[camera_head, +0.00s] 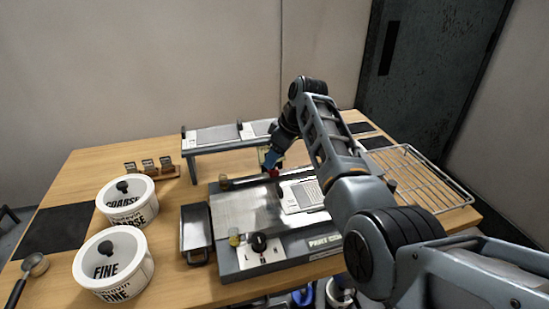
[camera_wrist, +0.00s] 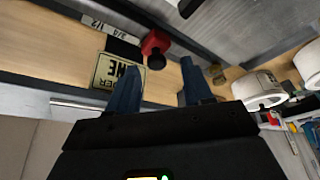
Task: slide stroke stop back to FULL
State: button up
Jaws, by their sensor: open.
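The stroke stop appears to be the small red block with a black knob (camera_wrist: 155,42) in the wrist view. It sits on a rail beside a scale strip (camera_wrist: 97,23) marked 1/2 and 3/4. In the head view a bit of red (camera_head: 273,173) shows at the back edge of the grey machine (camera_head: 240,212), mostly hidden by my gripper. My gripper (camera_wrist: 157,65) is open, its two blue fingertips on either side of the black knob in the picture. I cannot tell whether they touch it. No FULL mark is readable.
A grey raised shelf (camera_head: 205,149) stands behind the machine. A wire rack (camera_head: 425,175) is at right. Two white lidded tubs, COARSE (camera_head: 128,207) and FINE (camera_head: 115,270), stand at left. A metal tray (camera_head: 195,232) sits by the machine's left side.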

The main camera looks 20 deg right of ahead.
jog(key=v, duration=0.6)
jog(key=shift+r, duration=0.3)
jog(key=shift+s, duration=0.1)
jog(key=shift+d, duration=0.1)
